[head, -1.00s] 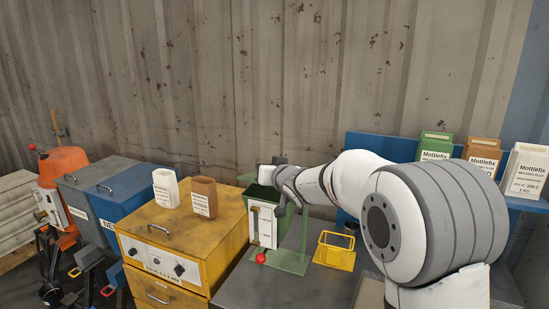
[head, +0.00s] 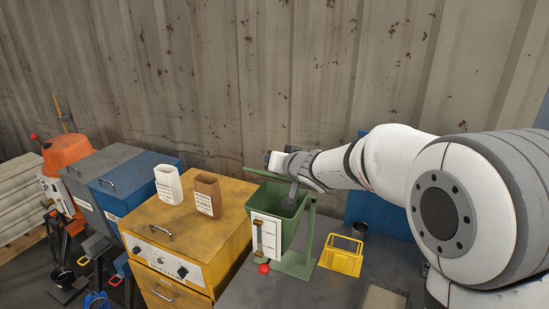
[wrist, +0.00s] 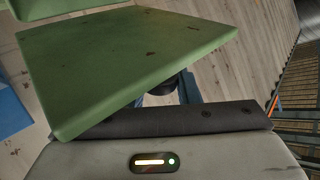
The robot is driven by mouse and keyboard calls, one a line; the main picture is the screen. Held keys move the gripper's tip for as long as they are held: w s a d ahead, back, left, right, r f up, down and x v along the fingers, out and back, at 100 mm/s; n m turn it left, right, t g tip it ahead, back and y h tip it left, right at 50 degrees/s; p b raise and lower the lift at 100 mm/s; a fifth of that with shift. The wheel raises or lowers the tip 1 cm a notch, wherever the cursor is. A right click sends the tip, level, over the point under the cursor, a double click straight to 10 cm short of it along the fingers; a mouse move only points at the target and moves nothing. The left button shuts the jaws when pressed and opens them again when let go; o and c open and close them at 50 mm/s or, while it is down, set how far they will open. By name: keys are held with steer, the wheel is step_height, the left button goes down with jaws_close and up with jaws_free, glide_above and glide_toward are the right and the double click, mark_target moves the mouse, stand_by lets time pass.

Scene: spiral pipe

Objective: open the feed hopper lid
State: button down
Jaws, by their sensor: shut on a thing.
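The green feed hopper (head: 270,200) stands on a green stand on the grey bench in the head view, with its bin open at the top. Its green lid (head: 258,174) shows as a thin strip at the back, raised off the rim beside my gripper (head: 292,190). My gripper reaches in from the right over the hopper and is shut on the lid. In the wrist view the lid (wrist: 125,62) is a broad green plate lying across the dark gripper pad. The exact contact is hidden.
A yellow cabinet (head: 190,235) with a white and a brown bag on top stands left of the hopper. A yellow wire holder (head: 341,255) and a dark cup (head: 360,229) stand to the right. The corrugated wall (head: 250,80) is close behind.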

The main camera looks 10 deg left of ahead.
steer(key=shift+w+d+r, duration=0.1)
steer(key=shift+w+r, duration=0.05)
steer(key=c, duration=1.5)
jaws_free()
steer(key=shift+c, duration=0.2)
steer(key=o, duration=0.3)
steer(key=shift+d, duration=0.15)
steer(key=shift+o, duration=0.7)
steer(key=v, duration=0.7)
steer(key=shift+s+d+r, duration=0.1)
steer(key=shift+s, duration=0.3)
